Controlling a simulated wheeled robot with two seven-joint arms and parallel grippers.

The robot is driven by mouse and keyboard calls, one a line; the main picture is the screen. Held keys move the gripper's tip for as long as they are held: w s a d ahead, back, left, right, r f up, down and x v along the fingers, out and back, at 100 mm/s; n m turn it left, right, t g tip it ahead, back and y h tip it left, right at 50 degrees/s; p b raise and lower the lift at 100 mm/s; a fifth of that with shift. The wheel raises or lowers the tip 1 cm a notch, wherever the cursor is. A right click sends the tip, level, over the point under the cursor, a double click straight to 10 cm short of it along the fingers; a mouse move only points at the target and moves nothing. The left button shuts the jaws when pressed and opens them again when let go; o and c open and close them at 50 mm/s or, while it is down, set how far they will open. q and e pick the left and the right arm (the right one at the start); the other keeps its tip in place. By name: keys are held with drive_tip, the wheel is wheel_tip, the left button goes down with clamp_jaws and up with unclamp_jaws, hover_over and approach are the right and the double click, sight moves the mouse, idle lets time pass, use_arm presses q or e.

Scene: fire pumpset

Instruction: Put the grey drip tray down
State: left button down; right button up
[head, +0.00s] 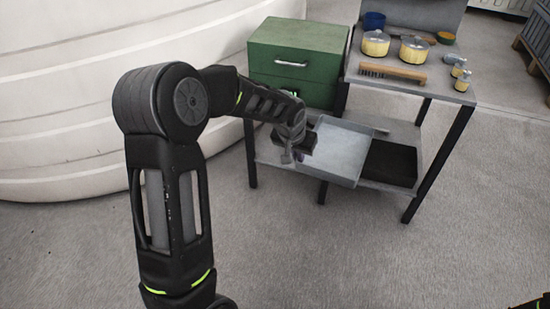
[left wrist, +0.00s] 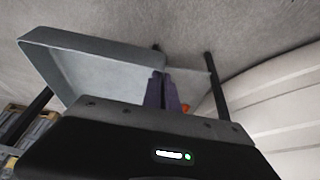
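The grey drip tray (head: 340,152) is a shallow, square, raised-rim tray at the lower shelf (head: 385,131) of the metal workbench, its near part showing in front of the shelf edge. My left gripper (head: 308,144) is at the tray's left rim. In the left wrist view, its two fingers (left wrist: 163,90) are close together on the rim of the tray (left wrist: 105,72), shut on it. I cannot tell whether the tray's underside touches the shelf.
A green drawer cabinet (head: 295,57) stands behind my gripper. The bench top holds a brush (head: 393,73), brass-coloured fittings (head: 414,49) and a blue cup (head: 374,20). Open floor lies in front.

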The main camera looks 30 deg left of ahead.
use_arm(q)
drive_tip(key=s+d+r+p, duration=0.1)
drive_tip(key=d+r+p, duration=0.3)
drive_tip(key=r, duration=0.5)
drive_tip(key=s+d+r+m+p, duration=0.1)
drive_tip(key=s+d+r+p, duration=0.1)
drive_tip(key=d+r+p, duration=0.2)
drive_tip(key=s+d+r+p, duration=0.1)
drive_tip(key=d+r+p, duration=0.3)
drive_tip(key=r+p, duration=0.4)
wheel_tip(320, 180, up, 8)
drive_tip(key=shift+s+f+m, duration=0.15)
drive_tip(key=shift+f+m, duration=0.05)
drive_tip(key=shift+m, duration=0.2)
